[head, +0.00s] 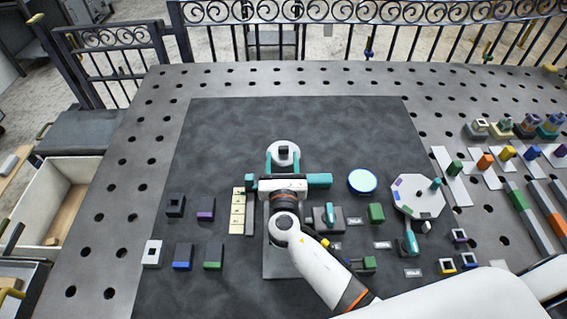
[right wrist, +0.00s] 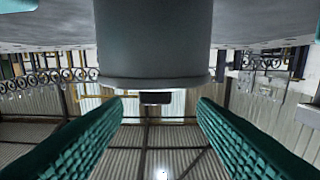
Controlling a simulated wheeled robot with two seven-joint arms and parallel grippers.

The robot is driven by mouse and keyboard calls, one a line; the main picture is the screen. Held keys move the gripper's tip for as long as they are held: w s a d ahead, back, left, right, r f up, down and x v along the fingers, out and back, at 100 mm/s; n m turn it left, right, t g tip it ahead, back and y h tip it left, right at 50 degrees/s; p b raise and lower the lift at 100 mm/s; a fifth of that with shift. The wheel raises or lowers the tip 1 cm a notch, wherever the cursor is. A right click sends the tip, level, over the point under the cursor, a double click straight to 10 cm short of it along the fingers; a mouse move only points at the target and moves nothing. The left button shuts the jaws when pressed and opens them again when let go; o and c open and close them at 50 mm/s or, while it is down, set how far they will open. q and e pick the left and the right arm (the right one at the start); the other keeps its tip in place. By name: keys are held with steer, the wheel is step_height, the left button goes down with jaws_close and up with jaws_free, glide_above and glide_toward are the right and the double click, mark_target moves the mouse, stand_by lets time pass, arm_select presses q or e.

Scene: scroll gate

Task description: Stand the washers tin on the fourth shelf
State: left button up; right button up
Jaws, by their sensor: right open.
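A round pale lidded canister (head: 283,161) with a dark square knob on top stands on the dark mat. In the right wrist view its smooth grey body (right wrist: 153,42) and rim show close ahead, upside down. No lettering shows, so I cannot tell whether it is the washers tin. My right gripper (head: 283,157) is open, with its teal fingers on either side of the canister. In the right wrist view the ribbed fingers (right wrist: 160,103) are spread, with gaps to the canister. My left gripper is not in view.
The dark mat (head: 300,118) is clear behind the canister. Several small blocks (head: 206,208) stand at the left. Pegged fixtures (head: 485,160) line the right side. A railing (head: 390,40) runs behind the table.

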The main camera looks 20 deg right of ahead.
mark_target(283, 150)
steer(key=x, duration=0.2)
steer(key=p+x, duration=0.1)
steer(key=x, duration=0.1)
steer(key=shift+s+d, duration=0.1)
steer(key=shift+d, duration=0.1)
steer(key=shift+w+d, duration=0.15)
steer(key=shift+w, duration=0.35)
jaws_close()
